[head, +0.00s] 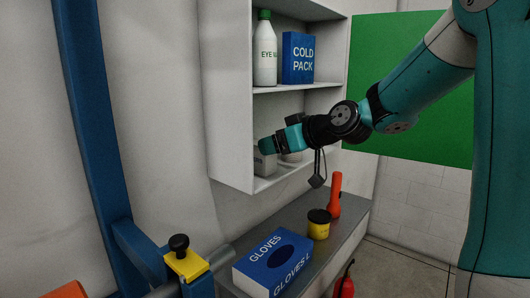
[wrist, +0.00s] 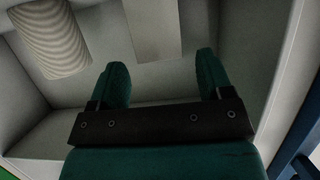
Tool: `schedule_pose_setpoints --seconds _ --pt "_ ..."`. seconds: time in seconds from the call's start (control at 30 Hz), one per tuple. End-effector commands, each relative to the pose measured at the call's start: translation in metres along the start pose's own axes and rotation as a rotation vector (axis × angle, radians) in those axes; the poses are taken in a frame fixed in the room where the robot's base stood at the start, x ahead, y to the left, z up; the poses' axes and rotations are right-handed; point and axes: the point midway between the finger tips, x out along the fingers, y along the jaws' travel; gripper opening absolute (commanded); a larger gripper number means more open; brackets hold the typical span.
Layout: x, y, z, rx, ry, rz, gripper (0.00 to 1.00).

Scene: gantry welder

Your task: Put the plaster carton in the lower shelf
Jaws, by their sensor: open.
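A plain pale carton (head: 264,164), which looks like the plaster carton though no label shows, stands on the lower shelf (head: 272,181) of the white wall cabinet. In the wrist view the pale carton (wrist: 153,28) is ahead of my fingertips, in line with the space between them. My gripper (head: 267,146) reaches into the lower compartment and partly covers the carton in the head view. In the wrist view my gripper (wrist: 160,75) is open, with nothing between its fingers.
A ribbed pale roll (wrist: 52,38) stands beside the carton. An eye wash bottle (head: 265,50) and a cold pack box (head: 298,57) stand on the upper shelf. Below are a gloves box (head: 272,264), a yellow tub (head: 318,226) and a red torch (head: 334,196) on a grey bench.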

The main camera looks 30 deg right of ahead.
Motion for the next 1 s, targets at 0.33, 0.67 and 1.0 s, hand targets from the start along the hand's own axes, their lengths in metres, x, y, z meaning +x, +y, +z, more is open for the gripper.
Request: schedule_pose_setpoints --seconds 0.33,0.67,1.0 --pt "-0.06 0.001 0.001 0.0 0.002 0.003 0.73" --pt "-0.067 0.0 0.0 0.0 0.0 -0.001 0.73" --pt "-0.034 -0.04 0.069 0.14 -0.265 -0.027 0.73"
